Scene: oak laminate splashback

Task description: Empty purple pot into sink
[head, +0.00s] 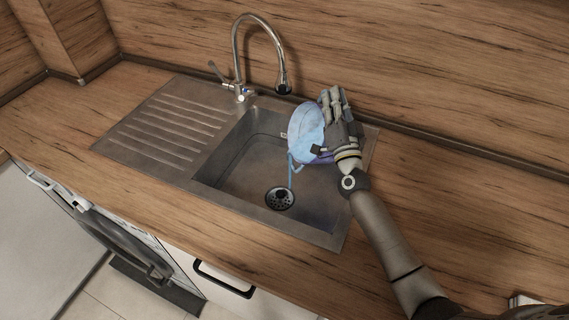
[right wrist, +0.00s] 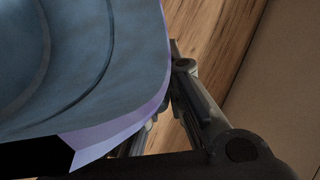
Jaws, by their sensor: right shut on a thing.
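The purple pot (head: 297,131) is held tilted over the right part of the sink basin, its open side facing left. Light blue water fills its mouth, and a thin stream (head: 291,170) falls from its lower lip toward the drain (head: 280,198). My right gripper (head: 335,128) is shut on the pot at its right side and hides part of it. In the right wrist view the pot's purple rim (right wrist: 110,142) and blue-grey inside fill the left, close to the gripper finger (right wrist: 190,90). The sink (head: 235,185) is metal. My left gripper is out of view.
A tall curved faucet (head: 262,25) stands behind the basin, its spout end left of the pot. A ribbed drainboard (head: 160,125) lies left of the basin. The splashback rises close behind the sink.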

